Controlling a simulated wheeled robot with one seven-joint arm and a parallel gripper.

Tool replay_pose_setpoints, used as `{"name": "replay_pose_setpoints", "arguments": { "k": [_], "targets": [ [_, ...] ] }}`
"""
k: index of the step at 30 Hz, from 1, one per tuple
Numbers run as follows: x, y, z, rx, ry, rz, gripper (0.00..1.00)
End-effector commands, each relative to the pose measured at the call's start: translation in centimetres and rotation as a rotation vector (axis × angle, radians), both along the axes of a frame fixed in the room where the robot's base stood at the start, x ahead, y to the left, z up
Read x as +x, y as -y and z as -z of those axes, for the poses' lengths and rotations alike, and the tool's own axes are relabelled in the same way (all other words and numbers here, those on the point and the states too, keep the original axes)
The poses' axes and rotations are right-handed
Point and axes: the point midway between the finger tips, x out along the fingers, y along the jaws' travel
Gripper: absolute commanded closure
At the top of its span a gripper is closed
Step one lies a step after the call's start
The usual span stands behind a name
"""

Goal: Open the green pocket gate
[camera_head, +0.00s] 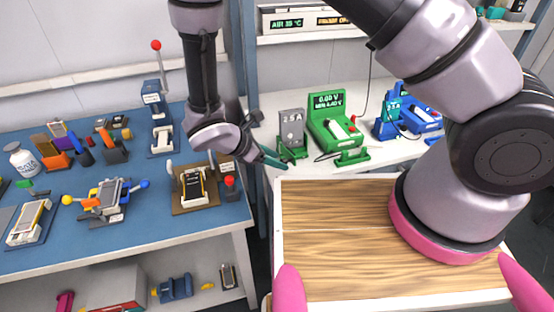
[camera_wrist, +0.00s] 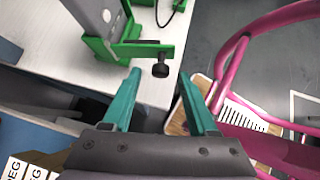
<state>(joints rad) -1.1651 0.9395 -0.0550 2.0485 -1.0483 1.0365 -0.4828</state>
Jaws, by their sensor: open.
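A green stand (camera_head: 293,154) holds an upright grey block marked "2 5 A" (camera_head: 291,128) on the white table, beside the green tester. In the wrist view the stand carries a flat green bar, the gate (camera_wrist: 147,50), with a black knob (camera_wrist: 160,70) at its outer end near the table edge. Whether the gate is latched I cannot tell. My gripper (camera_wrist: 160,75) has teal fingers, spread apart and empty, with the knob appearing between the fingertips. In the head view the gripper (camera_head: 272,160) is just left of the stand; its fingers are partly hidden.
A green tester (camera_head: 332,122) with a display and blue devices (camera_head: 408,118) stand on the white table (camera_head: 382,152). A blue bench (camera_head: 62,232) with several fixtures is at left. A wooden-topped tray (camera_head: 335,235) is in front. Pink tubing (camera_wrist: 240,60) shows at right in the wrist view.

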Motion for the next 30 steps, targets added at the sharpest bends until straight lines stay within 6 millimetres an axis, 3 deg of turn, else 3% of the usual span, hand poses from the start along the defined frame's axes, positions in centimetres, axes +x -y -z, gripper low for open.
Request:
{"name": "replay_pose_setpoints", "arguments": {
  "k": [15,30],
  "targets": [
    [-2.9,-6.0,-6.3,0.002,0.002,0.0,0.41],
    [-3.3,-6.5,-6.9,0.001,0.001,0.001,0.41]
  ]
}}
